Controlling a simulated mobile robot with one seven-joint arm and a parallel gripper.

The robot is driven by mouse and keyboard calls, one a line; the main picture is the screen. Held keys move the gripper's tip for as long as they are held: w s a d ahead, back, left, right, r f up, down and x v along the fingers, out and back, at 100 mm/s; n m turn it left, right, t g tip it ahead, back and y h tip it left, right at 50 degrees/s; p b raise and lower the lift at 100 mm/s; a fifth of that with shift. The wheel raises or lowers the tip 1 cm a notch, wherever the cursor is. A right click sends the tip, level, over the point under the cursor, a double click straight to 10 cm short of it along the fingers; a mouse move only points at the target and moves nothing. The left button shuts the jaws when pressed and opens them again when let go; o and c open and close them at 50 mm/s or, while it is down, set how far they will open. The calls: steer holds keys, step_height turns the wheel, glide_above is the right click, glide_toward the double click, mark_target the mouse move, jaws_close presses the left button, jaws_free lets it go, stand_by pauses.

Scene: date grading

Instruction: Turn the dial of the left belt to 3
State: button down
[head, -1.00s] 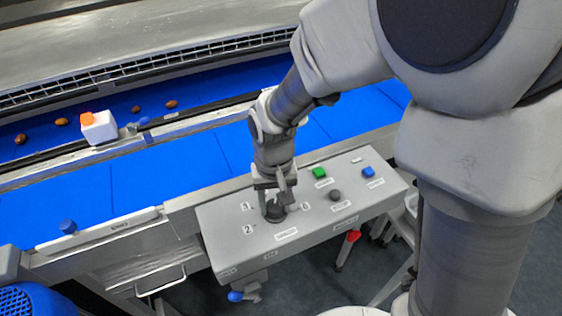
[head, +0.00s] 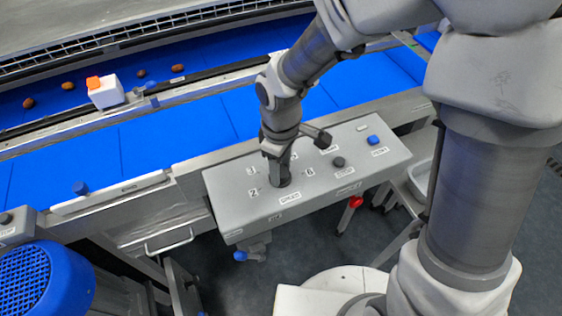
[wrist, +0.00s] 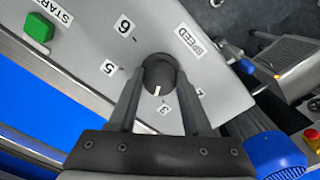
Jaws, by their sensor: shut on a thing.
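The dark round dial (head: 284,184) sits on the grey control box (head: 235,192), beside the printed SPEED label (head: 290,198). In the wrist view the dial (wrist: 160,70) has a white pointer line facing down, close to the printed 3 (wrist: 164,110) and slightly to its left. The 6 (wrist: 124,26) and 5 (wrist: 108,68) show at upper left. Another number at the right finger is partly covered, and the 4 is not visible. My gripper (head: 281,173) points down, its two fingers (wrist: 158,92) shut on opposite sides of the dial.
A white block with an orange top (head: 106,92) and several dates lie farther back.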

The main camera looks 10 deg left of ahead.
steer(key=shift+w+n+p, duration=0.1)
steer(key=shift+n+p, duration=0.75)
steer(key=shift+n, duration=1.35)
steer(key=shift+c, duration=1.7)
jaws_free()
steer(key=shift+r, duration=0.1)
step_height(320, 180, up, 17)
steer(key=p, duration=0.2)
steer(key=shift+r, duration=0.15)
